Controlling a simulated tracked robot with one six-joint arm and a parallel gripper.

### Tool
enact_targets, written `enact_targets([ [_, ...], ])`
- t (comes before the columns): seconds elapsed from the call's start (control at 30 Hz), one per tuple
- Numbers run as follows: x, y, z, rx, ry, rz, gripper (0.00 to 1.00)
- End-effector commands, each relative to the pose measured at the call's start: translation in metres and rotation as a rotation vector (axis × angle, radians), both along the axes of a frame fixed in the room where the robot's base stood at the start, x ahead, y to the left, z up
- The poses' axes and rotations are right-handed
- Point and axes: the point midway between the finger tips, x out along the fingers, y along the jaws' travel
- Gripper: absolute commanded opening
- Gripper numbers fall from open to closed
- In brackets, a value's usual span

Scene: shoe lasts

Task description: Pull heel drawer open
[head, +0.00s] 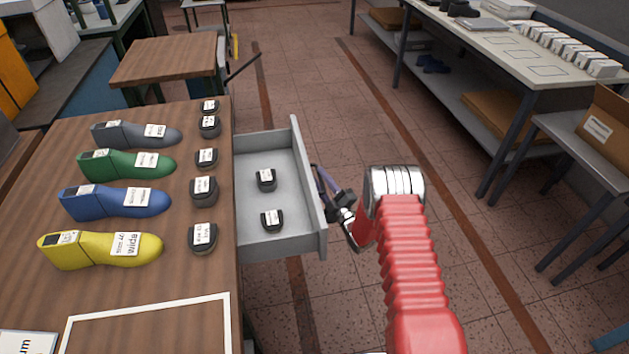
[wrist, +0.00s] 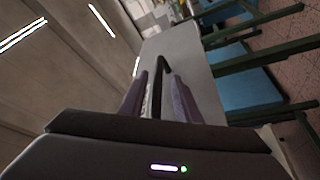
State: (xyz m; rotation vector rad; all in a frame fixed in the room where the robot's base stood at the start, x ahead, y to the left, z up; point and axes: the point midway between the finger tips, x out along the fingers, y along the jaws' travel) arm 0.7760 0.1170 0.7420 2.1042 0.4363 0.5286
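The grey heel drawer (head: 279,234) stands pulled out from the right side of the wooden workbench (head: 120,290). Two dark heel blocks with white labels, a rear one (head: 266,180) and a front one (head: 271,220), lie in it. My gripper (head: 322,180) is at the outer face of the drawer front, low beside it. In the wrist view, a black handle bar (wrist: 160,75) stands between my two purple-grey fingers, against the pale drawer front (wrist: 195,75). Whether both fingers press on the handle is unclear.
Grey, green, blue and yellow shoe lasts (head: 115,250) lie on the bench, with a column of dark heel blocks (head: 203,190) along its right edge. Tiled floor right of the drawer is open. A long table (head: 500,40) stands at the far right.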

Motion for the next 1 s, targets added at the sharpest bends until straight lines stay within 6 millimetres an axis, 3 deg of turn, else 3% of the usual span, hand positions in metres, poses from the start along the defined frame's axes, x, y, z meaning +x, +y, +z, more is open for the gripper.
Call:
enact_targets([
  [0.27,-0.001,0.0,0.001,0.001,-0.002,0.001,0.29],
  [0.43,-0.011,-0.006,-0.002,0.001,-0.002,0.001,0.29],
  [1.0,-0.092,-0.052,-0.023,0.001,0.002,-0.001,0.29],
])
